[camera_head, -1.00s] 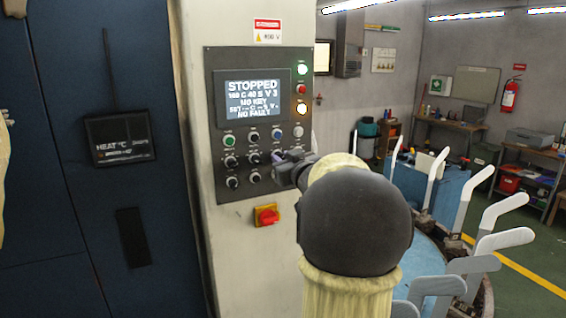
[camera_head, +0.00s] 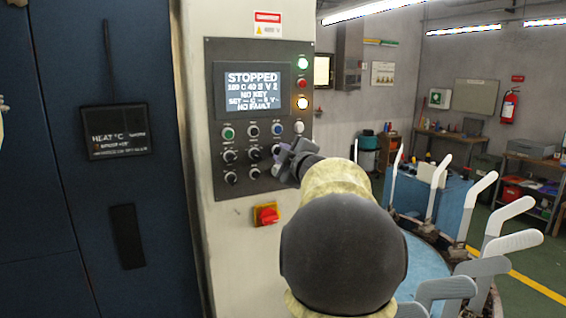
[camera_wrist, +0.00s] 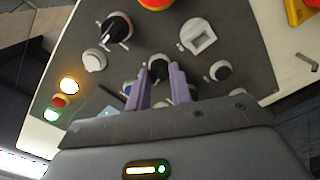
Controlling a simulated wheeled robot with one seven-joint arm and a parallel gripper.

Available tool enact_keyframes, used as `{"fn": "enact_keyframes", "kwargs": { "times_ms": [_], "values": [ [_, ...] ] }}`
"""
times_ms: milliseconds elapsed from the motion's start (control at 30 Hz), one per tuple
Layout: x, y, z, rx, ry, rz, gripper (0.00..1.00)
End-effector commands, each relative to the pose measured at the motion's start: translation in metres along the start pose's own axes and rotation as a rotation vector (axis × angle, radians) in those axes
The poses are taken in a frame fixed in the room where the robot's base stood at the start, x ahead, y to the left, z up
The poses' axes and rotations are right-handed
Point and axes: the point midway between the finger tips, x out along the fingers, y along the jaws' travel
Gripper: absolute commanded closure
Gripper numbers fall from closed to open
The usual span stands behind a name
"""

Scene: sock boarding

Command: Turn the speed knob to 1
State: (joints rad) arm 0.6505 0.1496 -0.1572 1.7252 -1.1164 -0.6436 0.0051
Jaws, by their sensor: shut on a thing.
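The control panel (camera_head: 285,66) is on a pale column and has several black knobs in its lower half. My gripper (camera_head: 280,155) is at the right side of the knob rows. In the wrist view, its two purple fingers (camera_wrist: 159,74) are closed on either side of a dark knob (camera_wrist: 158,63), taken as the speed knob. The fingers hide much of this knob, and its pointer cannot be read.
Other knobs (camera_head: 231,177) and small buttons sit close around the gripper. A red and yellow switch (camera_head: 266,215) is below the panel. White sock forms (camera_head: 516,241) stand on a round blue table at right. A dark cabinet door is at left.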

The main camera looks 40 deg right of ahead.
Motion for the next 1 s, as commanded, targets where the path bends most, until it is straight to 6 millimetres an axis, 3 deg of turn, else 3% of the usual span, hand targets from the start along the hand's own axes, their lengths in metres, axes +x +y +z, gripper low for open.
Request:
{"fn": "enact_keyframes", "kwargs": {
  "times_ms": [500, 1000],
  "values": [
    [0.0003, -0.0047, 0.0016, -0.430, 0.000, -0.003, 1.00],
    [0.0003, -0.0038, 0.0015, -0.542, 0.000, -0.005, 1.00]
  ]
}}
